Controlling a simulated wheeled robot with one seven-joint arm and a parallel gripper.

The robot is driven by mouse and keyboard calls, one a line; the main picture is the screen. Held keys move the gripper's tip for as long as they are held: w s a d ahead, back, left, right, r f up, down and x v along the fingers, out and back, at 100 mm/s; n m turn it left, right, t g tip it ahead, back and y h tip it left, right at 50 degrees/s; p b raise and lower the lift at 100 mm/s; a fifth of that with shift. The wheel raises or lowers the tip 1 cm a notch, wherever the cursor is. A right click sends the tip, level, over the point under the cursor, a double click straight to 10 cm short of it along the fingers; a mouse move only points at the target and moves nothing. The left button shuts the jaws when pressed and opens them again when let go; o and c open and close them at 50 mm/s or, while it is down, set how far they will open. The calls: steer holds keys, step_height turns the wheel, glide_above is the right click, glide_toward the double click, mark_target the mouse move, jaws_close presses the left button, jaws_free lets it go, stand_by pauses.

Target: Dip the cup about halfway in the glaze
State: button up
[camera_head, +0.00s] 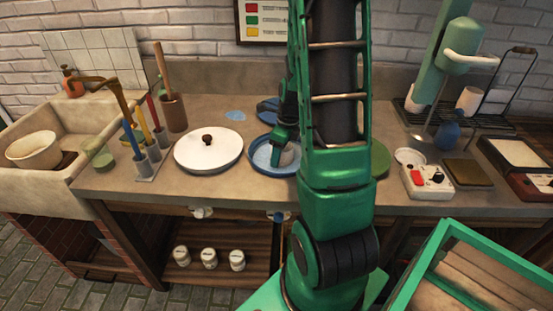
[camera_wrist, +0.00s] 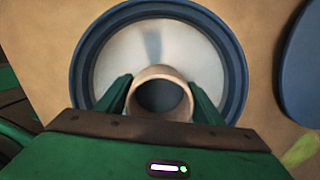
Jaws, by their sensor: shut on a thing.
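The glaze basin (camera_head: 256,166) is a round blue-rimmed bowl of pale liquid on the counter, partly hidden behind my arm. In the wrist view, its dark blue rim (camera_wrist: 83,62) surrounds the pale glaze (camera_wrist: 115,60). My gripper (camera_head: 280,146) points down over the basin. It is shut on a small beige cup (camera_wrist: 160,72), with one finger on each side and the open mouth toward the wrist camera. The cup (camera_head: 290,155) shows only in part in the head view, low over the glaze. I cannot tell how deep its base sits.
A white lid (camera_head: 208,152) with a dark knob lies left of the basin. A blue lid (camera_head: 268,106) lies behind it. Brushes stand in holders (camera_head: 150,160) farther left, beside a sink (camera_head: 30,180). A control box (camera_head: 427,182) is on the right.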

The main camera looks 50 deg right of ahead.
steer(key=shift+r, duration=0.1)
steer(key=shift+r, duration=2.95)
stand_by(2.1)
step_height(320, 180, up, 7)
stand_by(0.9)
steer(key=shift+r, duration=0.1)
